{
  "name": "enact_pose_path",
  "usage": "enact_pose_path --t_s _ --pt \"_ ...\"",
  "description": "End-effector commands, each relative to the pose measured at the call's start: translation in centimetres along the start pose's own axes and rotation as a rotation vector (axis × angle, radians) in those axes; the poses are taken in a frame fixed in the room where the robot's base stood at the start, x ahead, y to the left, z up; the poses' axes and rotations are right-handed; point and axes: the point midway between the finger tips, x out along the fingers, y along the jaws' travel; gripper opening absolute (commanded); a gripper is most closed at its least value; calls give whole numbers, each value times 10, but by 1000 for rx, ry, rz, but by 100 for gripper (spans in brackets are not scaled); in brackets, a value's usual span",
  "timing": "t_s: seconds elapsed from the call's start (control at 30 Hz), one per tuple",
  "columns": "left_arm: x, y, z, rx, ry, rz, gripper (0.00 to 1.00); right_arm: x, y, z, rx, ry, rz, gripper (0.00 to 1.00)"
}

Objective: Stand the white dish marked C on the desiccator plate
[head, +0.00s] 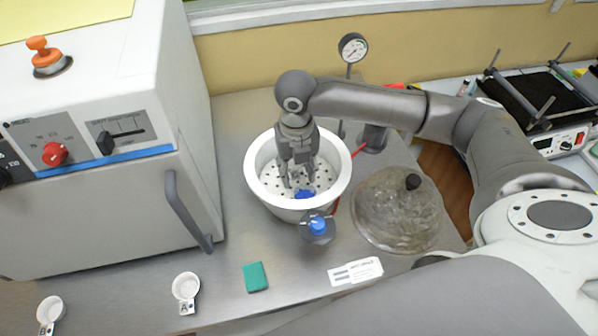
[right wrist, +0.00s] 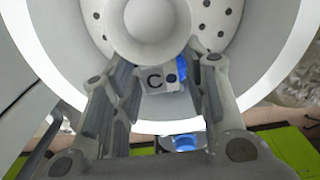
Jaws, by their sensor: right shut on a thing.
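My right gripper (head: 294,180) reaches down into the white desiccator bowl (head: 256,160). In the right wrist view its fingers (right wrist: 157,90) are shut on the tab marked C of the white dish (right wrist: 150,25). The dish looks upright over the perforated white desiccator plate (right wrist: 215,15), also seen in the head view (head: 322,178). I cannot tell whether the dish touches the plate. In the head view the dish is hard to make out behind the gripper and against the white plate. My left gripper is not in view.
The domed glass lid (head: 398,210) lies right of the bowl. Dishes A (head: 186,285) and B (head: 50,310), a green block (head: 255,277) and a card (head: 355,272) are nearer. An oven (head: 100,220) stands left.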

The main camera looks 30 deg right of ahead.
Motion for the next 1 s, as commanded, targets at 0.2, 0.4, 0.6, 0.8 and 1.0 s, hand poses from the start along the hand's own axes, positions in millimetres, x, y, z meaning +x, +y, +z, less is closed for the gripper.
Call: enact_pose_path --t_s 0.2,0.4,0.6,0.8,1.0 --pt "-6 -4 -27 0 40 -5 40 23 -8 19 1 -1 2 18" --pt "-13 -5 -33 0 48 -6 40 37 -12 25 1 2 1 18" --pt "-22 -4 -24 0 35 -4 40 60 -11 25 -1 -2 1 18" --pt "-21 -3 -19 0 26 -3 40 63 -11 25 -1 -3 2 18" --pt "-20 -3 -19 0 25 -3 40 66 -11 25 0 -3 2 44"
